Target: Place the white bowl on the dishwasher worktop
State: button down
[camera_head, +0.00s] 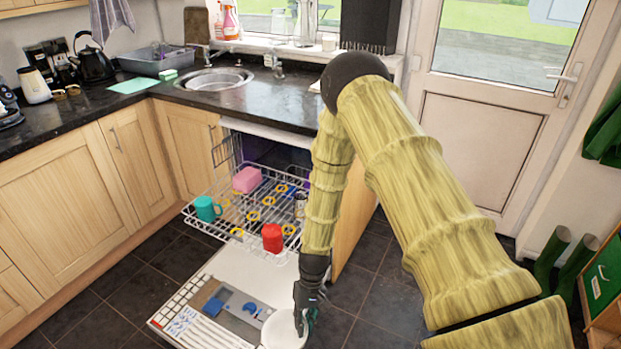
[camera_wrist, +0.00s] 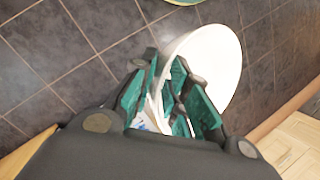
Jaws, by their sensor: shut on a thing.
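The white bowl (camera_head: 284,330) is at the bottom of the head view, beside the open dishwasher door. My gripper (camera_head: 304,318) is shut on its rim. In the wrist view the teal fingers of my gripper (camera_wrist: 178,100) close over the edge of the bowl (camera_wrist: 222,65), whose pale round face shows beyond them. The dishwasher worktop (camera_head: 270,108) is the dark granite counter above the open dishwasher, in the upper middle of the head view. My arm hides part of its right end.
The open dishwasher door (camera_head: 190,290) and pulled-out rack (camera_head: 225,228) stick out below the counter. The rack holds a teal mug (camera_head: 207,209), a pink block (camera_head: 246,179) and a red item (camera_head: 272,238). A sink (camera_head: 215,79) lies left of the worktop, whose visible surface looks clear.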

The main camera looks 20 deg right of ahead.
aim_at(270, 99)
jog(key=z, duration=2)
jog(key=i, duration=2)
jog(key=u, duration=2.6)
